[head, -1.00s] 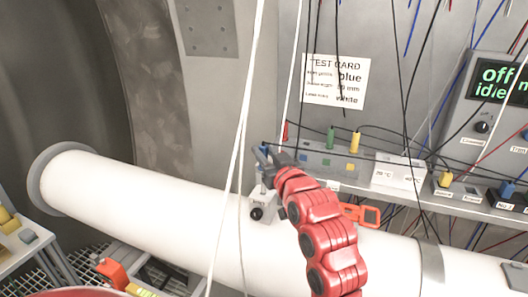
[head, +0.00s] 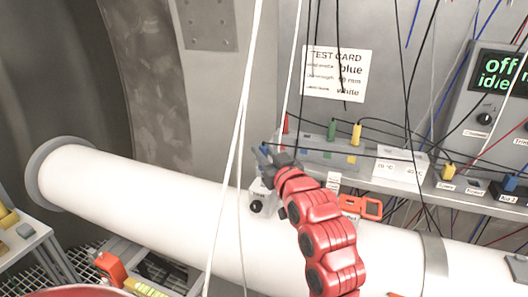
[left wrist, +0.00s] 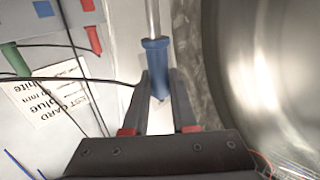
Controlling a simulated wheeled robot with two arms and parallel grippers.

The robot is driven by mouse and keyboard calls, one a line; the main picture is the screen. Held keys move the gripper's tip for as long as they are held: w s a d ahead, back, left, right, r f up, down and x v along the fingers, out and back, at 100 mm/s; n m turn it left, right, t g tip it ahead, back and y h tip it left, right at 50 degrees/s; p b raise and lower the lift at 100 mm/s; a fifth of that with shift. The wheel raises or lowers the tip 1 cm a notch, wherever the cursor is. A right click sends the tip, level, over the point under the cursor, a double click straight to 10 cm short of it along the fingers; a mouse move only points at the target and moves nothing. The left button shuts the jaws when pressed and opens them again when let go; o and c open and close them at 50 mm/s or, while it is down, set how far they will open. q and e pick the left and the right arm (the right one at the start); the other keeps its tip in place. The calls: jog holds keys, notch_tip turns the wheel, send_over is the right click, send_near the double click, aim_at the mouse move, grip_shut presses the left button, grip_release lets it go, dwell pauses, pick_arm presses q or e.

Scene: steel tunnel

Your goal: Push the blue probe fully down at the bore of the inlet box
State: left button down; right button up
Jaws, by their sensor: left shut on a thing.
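The blue probe (head: 264,150) stands roughly upright in my left gripper (head: 274,160), above the small grey inlet box (head: 257,196) on the white pipe (head: 150,195). In the left wrist view, the blue handle of the probe (left wrist: 156,60) shows between the two dark fingers of my left gripper (left wrist: 160,88), which is shut on it. A bright metal rod runs on from the handle to the top of that view. The bore is hidden in the head view by the gripper, so I cannot tell how deep the probe sits. My right gripper is out of view.
A test card (head: 336,74) hangs on the wall behind. A shelf with a grey box (head: 320,152), coloured plugs and a display unit (head: 490,85) stands behind and right. Thin white and black cables hang close to the arm. An orange-red handle (head: 371,207) stands right of the arm.

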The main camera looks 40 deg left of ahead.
pick_arm(q)
jog(key=shift+f+b, duration=1.75)
jog(key=shift+f, duration=0.35)
jog(key=c, duration=0.6)
grip_release()
jog(key=shift+c, duration=0.2)
jog(key=b+v, duration=0.4)
jog(key=v, duration=1.3)
jog(key=shift+d+b, duration=0.2)
jog(key=shift+b, duration=0.15)
